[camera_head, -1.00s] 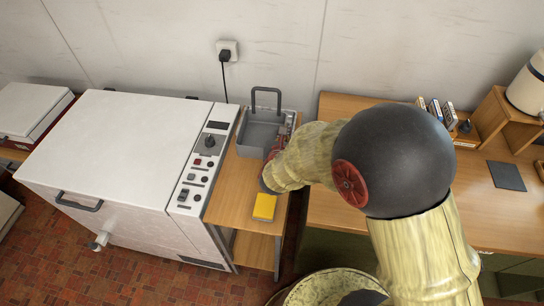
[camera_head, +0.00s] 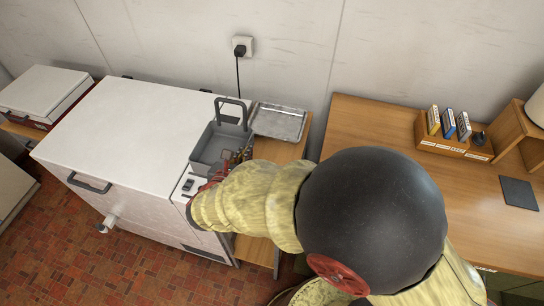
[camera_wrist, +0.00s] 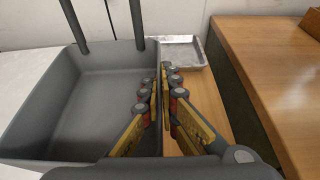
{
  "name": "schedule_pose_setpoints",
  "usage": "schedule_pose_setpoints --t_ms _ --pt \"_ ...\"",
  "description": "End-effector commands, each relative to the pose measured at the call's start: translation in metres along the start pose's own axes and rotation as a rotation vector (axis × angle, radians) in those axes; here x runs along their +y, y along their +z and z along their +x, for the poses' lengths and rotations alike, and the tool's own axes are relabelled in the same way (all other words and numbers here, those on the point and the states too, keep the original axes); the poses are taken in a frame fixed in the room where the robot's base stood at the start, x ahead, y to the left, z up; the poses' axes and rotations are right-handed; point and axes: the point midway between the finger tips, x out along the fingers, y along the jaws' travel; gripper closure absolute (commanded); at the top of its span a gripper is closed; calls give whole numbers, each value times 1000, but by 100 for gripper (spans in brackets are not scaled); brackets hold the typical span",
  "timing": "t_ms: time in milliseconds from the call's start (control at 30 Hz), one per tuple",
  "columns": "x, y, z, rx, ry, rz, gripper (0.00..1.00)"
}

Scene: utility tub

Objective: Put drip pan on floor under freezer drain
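The grey tub (camera_head: 208,152) with an upright loop handle, which I take as the drip pan, is held roughly level above the white freezer's control panel side. It fills the left of the wrist view (camera_wrist: 95,105) and looks empty. My gripper (camera_head: 240,157) is shut on its right wall; in the wrist view its yellow-padded fingers (camera_wrist: 162,85) lie along that wall. The white chest freezer (camera_head: 110,130) has a drain pipe (camera_head: 108,223) low on its front. The tiled floor (camera_head: 60,240) below the drain is bare. My arm hides part of the tub's front right.
A shallow metal tray (camera_head: 278,121) lies on the small wooden stand right of the freezer. A wooden desk (camera_head: 375,120) with a file holder (camera_head: 455,145) stands farther right. Another white lidded unit (camera_head: 45,90) is at left. Open floor lies in front of the freezer.

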Motion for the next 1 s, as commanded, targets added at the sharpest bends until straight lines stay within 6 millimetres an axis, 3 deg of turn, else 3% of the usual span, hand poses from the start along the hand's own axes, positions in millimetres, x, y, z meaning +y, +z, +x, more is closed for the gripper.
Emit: schedule_pose_setpoints --t_ms 267,400,833,1000 --pt "-41 -8 60 -2 -6 5 100" --pt "-53 -27 84 -1 -4 0 100" --pt "-68 -46 116 -1 -1 2 100" --pt "-68 -71 126 -1 1 0 100"
